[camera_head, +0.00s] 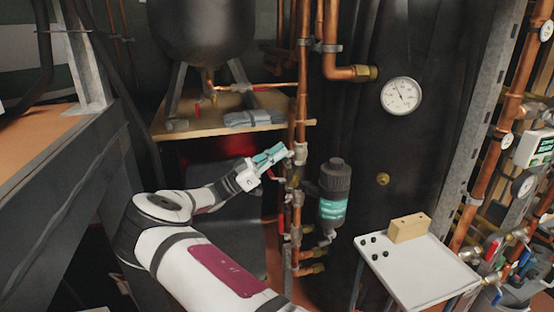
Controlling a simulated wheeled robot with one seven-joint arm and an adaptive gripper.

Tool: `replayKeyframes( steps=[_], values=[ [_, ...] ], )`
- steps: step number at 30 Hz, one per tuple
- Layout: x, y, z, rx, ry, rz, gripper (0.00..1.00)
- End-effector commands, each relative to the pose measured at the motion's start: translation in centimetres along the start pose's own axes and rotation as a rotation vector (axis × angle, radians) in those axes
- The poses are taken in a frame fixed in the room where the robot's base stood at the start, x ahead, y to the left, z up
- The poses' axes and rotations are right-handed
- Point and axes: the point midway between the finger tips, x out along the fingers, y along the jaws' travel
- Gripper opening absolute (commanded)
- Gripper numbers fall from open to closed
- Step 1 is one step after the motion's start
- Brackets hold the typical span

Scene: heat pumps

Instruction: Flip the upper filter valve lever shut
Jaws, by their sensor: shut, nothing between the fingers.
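The filter (335,180) is a dark cylinder with a teal label, to the right of a vertical copper pipe. Valves with red levers sit on the pipework at its left. A small red upper lever (275,177) shows just below my gripper, partly hidden. Another red lever (281,222) is lower on the pipe. My gripper (286,152) is shut and empty, with its teal-sided fingers pointing up and right at the upper valve fittings. I cannot tell whether the fingertips touch the pipe or the lever.
A white tray table (415,280) with a tan block (408,228) and several small dark pieces stands at the right. A wooden shelf (200,125) under a dark tank (205,30) is behind my arm. A pressure gauge (401,95) is on the dark cylinder behind. More copper pipes line the right.

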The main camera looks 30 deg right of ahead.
Motion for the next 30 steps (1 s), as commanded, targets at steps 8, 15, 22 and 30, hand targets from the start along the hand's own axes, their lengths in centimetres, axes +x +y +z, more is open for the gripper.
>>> replayKeyframes(
  steps=[8, 15, 22, 30],
  values=[
    [2.5, -0.3, -4.9, 0.008, 0.001, -0.003, 0.0],
    [3.7, -0.5, -7.2, 0.008, 0.003, -0.004, 0.0],
    [3.9, -0.5, -7.5, 0.007, 0.004, -0.005, 0.0],
    [3.9, -0.5, -7.5, 0.008, 0.004, -0.005, 0.0]
  ],
)
